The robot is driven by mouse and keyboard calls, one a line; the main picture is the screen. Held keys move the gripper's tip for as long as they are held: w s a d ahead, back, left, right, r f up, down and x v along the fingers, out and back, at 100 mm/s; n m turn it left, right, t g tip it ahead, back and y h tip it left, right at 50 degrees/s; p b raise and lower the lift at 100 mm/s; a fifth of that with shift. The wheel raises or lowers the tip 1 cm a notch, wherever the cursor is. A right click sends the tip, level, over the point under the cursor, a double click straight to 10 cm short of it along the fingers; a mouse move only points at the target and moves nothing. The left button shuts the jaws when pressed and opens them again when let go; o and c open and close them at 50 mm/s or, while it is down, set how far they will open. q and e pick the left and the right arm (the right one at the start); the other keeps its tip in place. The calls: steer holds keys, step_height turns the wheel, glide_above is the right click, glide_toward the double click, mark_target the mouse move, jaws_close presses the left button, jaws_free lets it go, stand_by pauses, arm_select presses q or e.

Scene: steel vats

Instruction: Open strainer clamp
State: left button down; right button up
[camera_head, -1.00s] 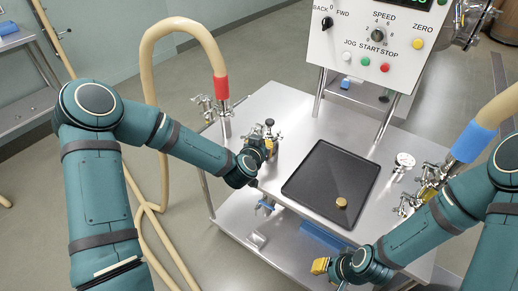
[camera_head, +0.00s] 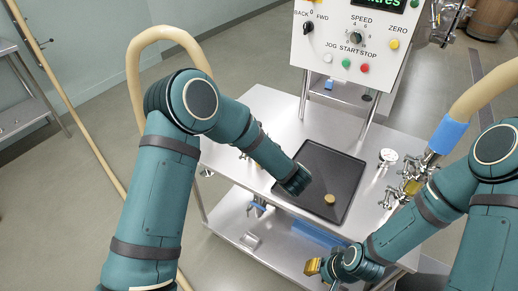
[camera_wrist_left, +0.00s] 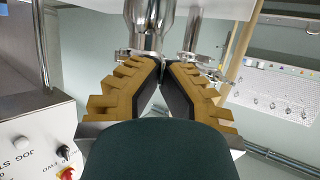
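My left arm reaches over the cart in the head view, its wrist (camera_head: 297,180) above the left edge of the black tray; its gripper is hidden there. In the left wrist view, the left gripper's brass-coloured toothed fingers (camera_wrist_left: 161,72) converge at the tips with nothing visible between them; the gap is unclear. Steel tubing with clamped joints (camera_wrist_left: 148,35) shows just past the tips, with contact unclear. I cannot tell which joint is the strainer clamp. Other clamped fittings (camera_head: 410,180) stand at the cart's right side. My right gripper (camera_head: 313,267) hangs by the cart's front edge.
The black tray (camera_head: 318,160) holds a small brass-coloured round piece (camera_head: 329,199). A gauge (camera_head: 387,156) stands right of it. The control panel (camera_head: 345,50) rises behind. A hose with a blue band (camera_head: 448,135) joins the right fittings. My left arm hides most left fittings.

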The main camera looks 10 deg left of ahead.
arm_select(q)
steer(key=shift+d+n+g+y+p, duration=0.4)
steer(key=shift+d+n+g+y, duration=0.15)
steer(key=shift+n+y, duration=0.2)
steer(key=c, duration=1.4)
jaws_free()
steer(key=shift+w, duration=0.1)
steer(key=shift+c, duration=0.2)
steer(key=v, duration=1.2)
steer(key=shift+w+g, duration=0.2)
steer(key=shift+g, duration=0.05)
